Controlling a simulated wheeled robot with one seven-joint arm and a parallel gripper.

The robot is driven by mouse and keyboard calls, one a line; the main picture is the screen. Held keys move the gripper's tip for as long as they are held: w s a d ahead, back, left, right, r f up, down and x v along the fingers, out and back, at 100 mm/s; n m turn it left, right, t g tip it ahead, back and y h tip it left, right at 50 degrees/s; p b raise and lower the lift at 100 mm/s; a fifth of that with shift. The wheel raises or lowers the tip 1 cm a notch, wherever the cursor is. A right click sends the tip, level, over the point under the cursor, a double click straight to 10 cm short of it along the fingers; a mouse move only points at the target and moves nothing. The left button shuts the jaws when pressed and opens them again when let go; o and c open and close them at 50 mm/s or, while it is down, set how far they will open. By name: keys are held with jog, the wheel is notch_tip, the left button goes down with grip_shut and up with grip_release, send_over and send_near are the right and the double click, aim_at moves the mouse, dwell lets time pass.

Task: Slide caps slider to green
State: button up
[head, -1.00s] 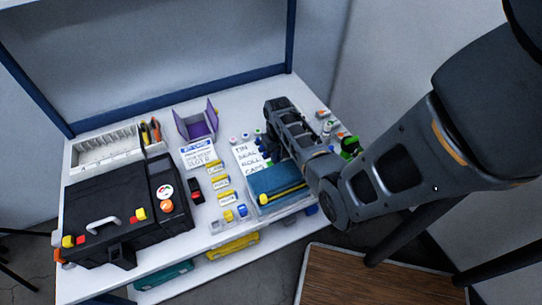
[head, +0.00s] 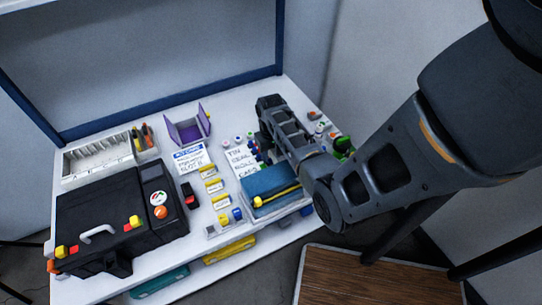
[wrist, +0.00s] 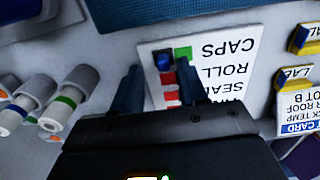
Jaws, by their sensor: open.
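The white checklist board (head: 240,158) lies on the bench, with the rows TIN, SEAL, ROLL and CAPS; it also shows upside down in the wrist view (wrist: 222,72). At its CAPS row is a blue slider knob (wrist: 163,61), with a green patch (wrist: 184,53) showing just to its right. Red patches (wrist: 169,79) show in the rows below. My gripper (wrist: 157,88) is open, its two dark fingers apart over the board's slider side, with the knob seen between and beyond them. No contact with the knob is visible. In the head view my arm hides the fingertips.
A blue case (head: 271,182) lies close to the CAPS end of the board.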

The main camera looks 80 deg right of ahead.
aim_at(271, 159)
notch_tip(271, 159, up, 6)
dwell(0.7)
